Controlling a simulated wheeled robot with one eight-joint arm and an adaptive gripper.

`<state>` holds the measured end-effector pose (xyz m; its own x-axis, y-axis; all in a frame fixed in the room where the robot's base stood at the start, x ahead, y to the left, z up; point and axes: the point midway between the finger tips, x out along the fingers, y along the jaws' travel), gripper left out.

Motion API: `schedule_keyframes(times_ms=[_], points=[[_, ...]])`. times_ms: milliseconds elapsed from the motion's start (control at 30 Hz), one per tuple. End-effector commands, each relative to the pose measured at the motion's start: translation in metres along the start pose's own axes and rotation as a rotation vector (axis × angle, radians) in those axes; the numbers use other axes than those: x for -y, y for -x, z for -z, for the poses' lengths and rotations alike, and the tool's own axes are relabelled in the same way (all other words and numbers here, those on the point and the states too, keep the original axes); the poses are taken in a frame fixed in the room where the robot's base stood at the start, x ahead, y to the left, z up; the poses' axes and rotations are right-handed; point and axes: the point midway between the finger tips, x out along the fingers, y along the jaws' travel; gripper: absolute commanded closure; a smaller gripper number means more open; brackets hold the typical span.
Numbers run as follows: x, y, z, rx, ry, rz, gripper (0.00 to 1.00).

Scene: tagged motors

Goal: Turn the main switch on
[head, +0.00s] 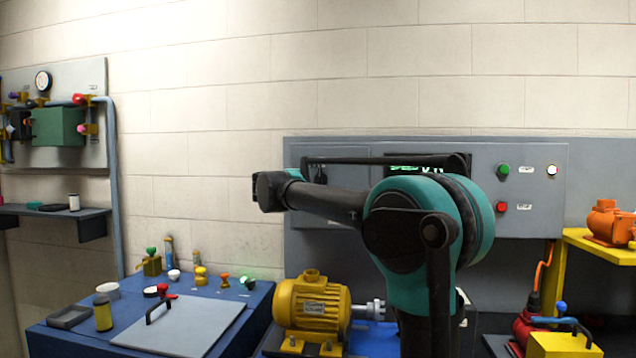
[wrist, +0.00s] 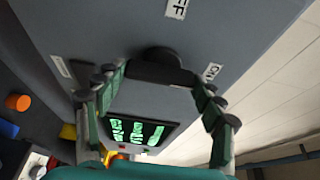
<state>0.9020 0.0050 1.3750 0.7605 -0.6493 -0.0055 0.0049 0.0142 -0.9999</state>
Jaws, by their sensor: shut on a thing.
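The main switch (wrist: 160,70) is a dark handle on a round base on the grey panel (wrist: 110,25). In the wrist view its bar runs left to right, its right end towards the ON label (wrist: 212,72). The OFF label (wrist: 175,8) is above it at the top edge. My gripper (wrist: 158,88) has one finger at each end of the bar and is shut on it. I cannot tell which end of the bar is the pointer. In the head view my arm covers part of the panel, and the gripper's hold on the switch is not visible.
A display with green characters (wrist: 138,131) is close to the fingers. Green (head: 503,171) and red (head: 502,207) buttons are on the panel's right. A yellow motor (head: 312,305) stands below. A blue table (head: 245,300) with small parts is at the left.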

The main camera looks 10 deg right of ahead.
Motion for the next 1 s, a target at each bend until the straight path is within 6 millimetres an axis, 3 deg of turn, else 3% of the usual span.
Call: schedule_keyframes(times_ms=[167, 200, 367, 767, 1000], points=[[-0.001, 0.000, 0.001, -0.001, -0.002, -0.001, 0.60], [-0.001, 0.000, 0.001, -0.001, -0.002, -0.001, 0.29], [0.000, 0.000, 0.000, -0.001, -0.001, -0.001, 0.10], [0.000, 0.005, 0.000, 0.001, 0.000, 0.000, 0.10], [0.000, 0.045, -0.001, 0.004, 0.000, 0.000, 0.10]])
